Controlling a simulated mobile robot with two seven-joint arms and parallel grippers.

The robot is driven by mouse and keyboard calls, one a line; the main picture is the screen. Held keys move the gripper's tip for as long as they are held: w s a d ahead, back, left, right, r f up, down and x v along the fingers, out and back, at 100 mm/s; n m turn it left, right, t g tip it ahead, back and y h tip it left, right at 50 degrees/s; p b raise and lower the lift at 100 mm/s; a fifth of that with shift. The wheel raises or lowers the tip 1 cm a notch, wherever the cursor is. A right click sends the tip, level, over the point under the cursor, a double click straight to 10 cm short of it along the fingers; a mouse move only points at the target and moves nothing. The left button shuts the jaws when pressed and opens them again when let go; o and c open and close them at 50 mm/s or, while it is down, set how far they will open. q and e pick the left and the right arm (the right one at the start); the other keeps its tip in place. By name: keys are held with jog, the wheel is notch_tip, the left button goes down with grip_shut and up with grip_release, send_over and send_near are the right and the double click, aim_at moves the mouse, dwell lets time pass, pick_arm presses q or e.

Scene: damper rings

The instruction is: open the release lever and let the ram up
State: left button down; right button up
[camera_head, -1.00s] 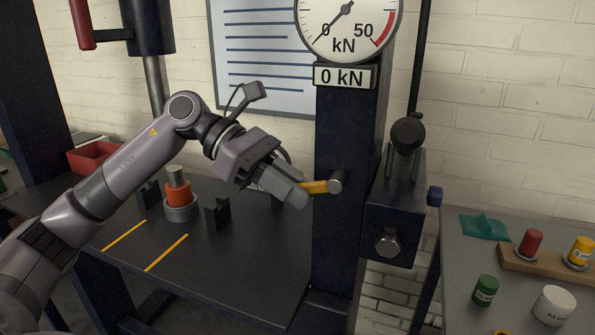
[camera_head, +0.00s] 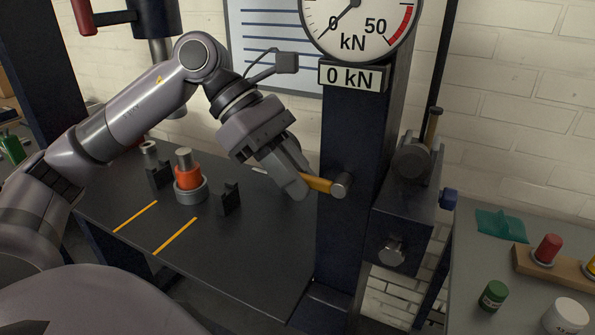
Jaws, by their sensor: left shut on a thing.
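The release lever (camera_head: 318,184) is a short yellow-orange handle on a grey pivot, on the dark press column (camera_head: 352,130). My left gripper (camera_head: 300,188) is shut on the lever's free end, and its fingers hide that end. The lever points left and tilts slightly up from the pivot. The ram (camera_head: 172,105) hangs from the dark cylinder at the upper left, partly behind my left arm. The gauge (camera_head: 358,25) needle points near 0, and the display (camera_head: 352,76) below it reads 0 kN. My right gripper is not in view.
An orange ring part with a grey pin (camera_head: 189,175) stands on the press table (camera_head: 240,245) between dark blocks (camera_head: 229,198). A pump block (camera_head: 405,220) is fixed right of the column. A side bench (camera_head: 465,280) at right holds several coloured pots and a teal cloth (camera_head: 501,225).

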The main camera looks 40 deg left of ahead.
pick_arm(q)
jog(key=shift+r, duration=0.1)
jog(key=c, duration=1.5)
grip_release()
jog(key=shift+o, duration=0.2)
jog(key=v, duration=0.7)
